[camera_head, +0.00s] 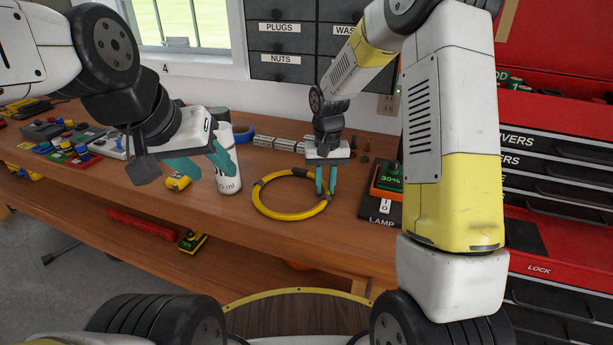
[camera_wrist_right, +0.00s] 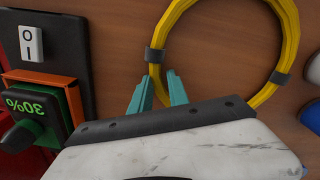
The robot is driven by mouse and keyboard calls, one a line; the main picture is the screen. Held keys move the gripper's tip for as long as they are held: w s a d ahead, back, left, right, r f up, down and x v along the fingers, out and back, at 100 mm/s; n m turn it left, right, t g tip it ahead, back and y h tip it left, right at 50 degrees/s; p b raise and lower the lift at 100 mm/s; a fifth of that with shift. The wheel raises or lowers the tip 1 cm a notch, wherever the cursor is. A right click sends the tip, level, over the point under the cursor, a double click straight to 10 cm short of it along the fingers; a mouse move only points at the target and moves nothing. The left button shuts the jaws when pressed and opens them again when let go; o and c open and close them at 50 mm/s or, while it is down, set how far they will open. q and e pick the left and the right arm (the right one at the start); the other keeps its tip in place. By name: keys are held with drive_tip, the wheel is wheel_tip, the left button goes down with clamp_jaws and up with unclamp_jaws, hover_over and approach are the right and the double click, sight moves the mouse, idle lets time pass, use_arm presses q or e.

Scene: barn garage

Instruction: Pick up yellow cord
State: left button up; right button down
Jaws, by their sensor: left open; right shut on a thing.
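The yellow cord (camera_head: 286,216) is a coiled ring with dark bands, lying on the wooden bench in the head view. It also fills the top of the right wrist view (camera_wrist_right: 292,38). My right gripper (camera_head: 326,186) points down at the ring's right side, its teal fingers shut on the cord. In the right wrist view its fingertips (camera_wrist_right: 161,90) are at the cord beside a dark band. My left gripper (camera_head: 210,172) is open, next to a white bottle (camera_head: 228,183), left of the cord; I cannot tell whether it touches the bottle.
The bench (camera_head: 270,240) has bare wood in front of the cord. A red tool chest (camera_head: 555,250) is at far right.

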drive_tip(key=shift+r, duration=0.5)
wheel_tip(320, 180, up, 3)
drive_tip(key=shift+s+f, duration=0.1)
drive_tip(key=s, duration=0.5)
drive_tip(key=s+d, duration=0.1)
drive_tip(key=s, duration=0.4)
drive_tip(key=s+d+r, duration=0.1)
drive_tip(key=s, duration=0.4)
drive_tip(key=shift+s+d+r, duration=0.1)
drive_tip(key=shift+s+d, duration=0.05)
drive_tip(key=shift+s, duration=0.2)
